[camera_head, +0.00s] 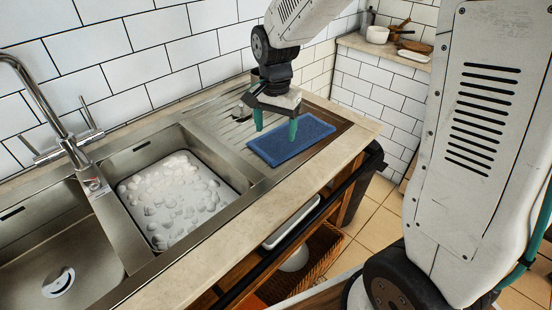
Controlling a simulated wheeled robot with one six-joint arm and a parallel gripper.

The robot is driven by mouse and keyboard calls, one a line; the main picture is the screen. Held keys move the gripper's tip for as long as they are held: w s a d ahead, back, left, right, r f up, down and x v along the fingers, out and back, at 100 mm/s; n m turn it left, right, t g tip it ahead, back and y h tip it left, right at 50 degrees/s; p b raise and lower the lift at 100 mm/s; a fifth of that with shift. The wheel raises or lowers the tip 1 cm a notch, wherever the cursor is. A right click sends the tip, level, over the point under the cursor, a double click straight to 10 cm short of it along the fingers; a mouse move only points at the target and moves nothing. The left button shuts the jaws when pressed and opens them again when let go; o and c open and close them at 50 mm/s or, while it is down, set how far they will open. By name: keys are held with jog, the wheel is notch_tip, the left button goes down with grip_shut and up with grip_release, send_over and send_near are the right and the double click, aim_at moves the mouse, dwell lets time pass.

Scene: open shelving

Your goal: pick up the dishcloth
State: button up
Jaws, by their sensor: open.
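The dishcloth (284,146) is a flat blue rectangle lying on the ribbed metal drainboard (222,118) to the right of the sink. My gripper (276,130) points down at the cloth's back left part, with two green-tipped fingers spread apart. The right fingertip overlaps the cloth in the picture, and the left one shows at its back left edge. I cannot tell whether the fingertips touch the cloth. Nothing shows between the fingers.
A tiled wall stands behind. A shelf with bowls (378,35) is at the back right. A wicker basket (312,262) sits below the counter.

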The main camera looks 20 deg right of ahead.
notch_tip(320, 180, down, 8)
jog(key=shift+f, duration=0.15)
dwell(0.3)
jog(key=shift+f, duration=0.25)
jog(key=shift+c, duration=0.2)
grip_shut()
dwell(0.3)
jog(key=shift+r, duration=0.1)
notch_tip(320, 180, up, 12)
dwell(0.4)
notch_tip(320, 180, up, 18)
send_over(276, 162)
jog(key=shift+w, duration=0.1)
dwell(0.4)
